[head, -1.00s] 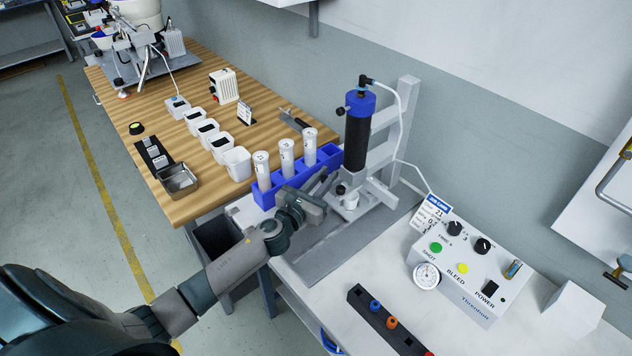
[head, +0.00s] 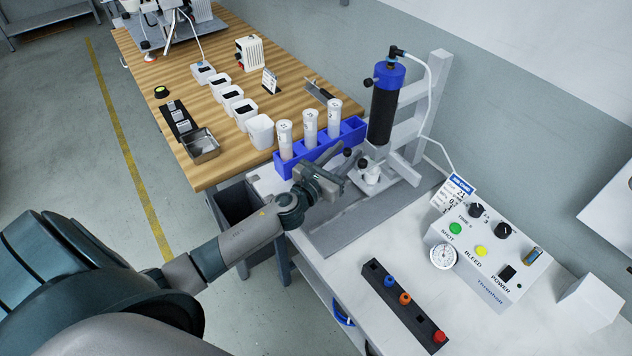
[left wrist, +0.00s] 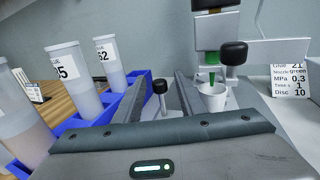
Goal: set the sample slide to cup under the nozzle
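The dispenser stand (head: 440,100) holds a black, blue-capped cartridge (head: 383,105). In the left wrist view its green nozzle (left wrist: 211,76) points down over a white cup (left wrist: 212,97), which also shows in the head view (head: 371,176). A black knob on a metal stem (left wrist: 159,88) stands left of the cup; a second black knob (left wrist: 233,53) is close beside the nozzle. My left gripper (head: 338,168) is open, its fingers (left wrist: 160,98) on either side of the first knob; I cannot tell whether they touch it. The slide's body is mostly hidden. My right gripper is not in view.
A blue rack (head: 352,130) with three white tubes stands left of the stand, close to my left gripper. A control box (head: 490,265) is at right. A dark rail with coloured nozzles (head: 405,310) lies in front.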

